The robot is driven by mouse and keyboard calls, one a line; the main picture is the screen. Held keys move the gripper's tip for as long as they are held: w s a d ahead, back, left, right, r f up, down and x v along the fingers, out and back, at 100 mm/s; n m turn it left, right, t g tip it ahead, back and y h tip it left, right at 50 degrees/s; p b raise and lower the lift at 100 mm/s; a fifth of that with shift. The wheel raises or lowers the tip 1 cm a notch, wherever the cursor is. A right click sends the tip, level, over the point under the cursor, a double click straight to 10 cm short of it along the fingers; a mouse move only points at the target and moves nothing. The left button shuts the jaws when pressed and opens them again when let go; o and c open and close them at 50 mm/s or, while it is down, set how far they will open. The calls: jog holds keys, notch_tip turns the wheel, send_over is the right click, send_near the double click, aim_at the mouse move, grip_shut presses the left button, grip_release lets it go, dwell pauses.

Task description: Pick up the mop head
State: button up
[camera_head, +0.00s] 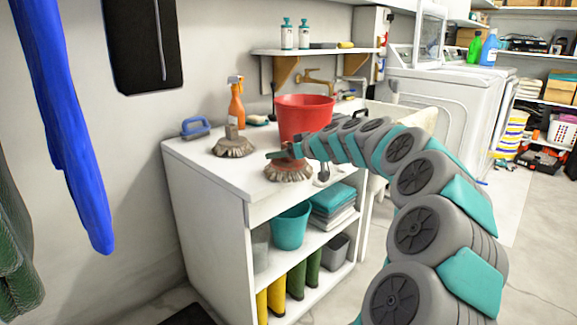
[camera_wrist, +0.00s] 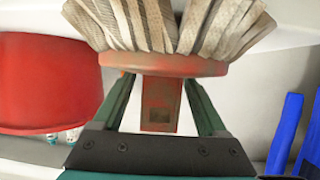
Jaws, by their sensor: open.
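A mop head with a red base and a fringe of beige strands (camera_head: 289,173) stands on the white cabinet top, near its front edge. In the wrist view, which looks upside down, its strands (camera_wrist: 160,22) and red socket (camera_wrist: 160,103) fill the middle. My gripper (camera_head: 283,154) is at the top of this mop head. In the wrist view my gripper (camera_wrist: 159,88) is open, with one green finger on each side of the red socket. Small gaps show beside the socket. A second similar mop head or brush (camera_head: 233,147) with a brownish socket stands further left.
A red basin (camera_head: 303,112) stands just behind the mop head and shows in the wrist view (camera_wrist: 50,80). An orange spray bottle (camera_head: 236,104) and a blue-handled brush (camera_head: 195,127) stand at the back. The front left cabinet top (camera_head: 205,165) is bare.

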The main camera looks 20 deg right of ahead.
grip_shut()
dwell(0.6)
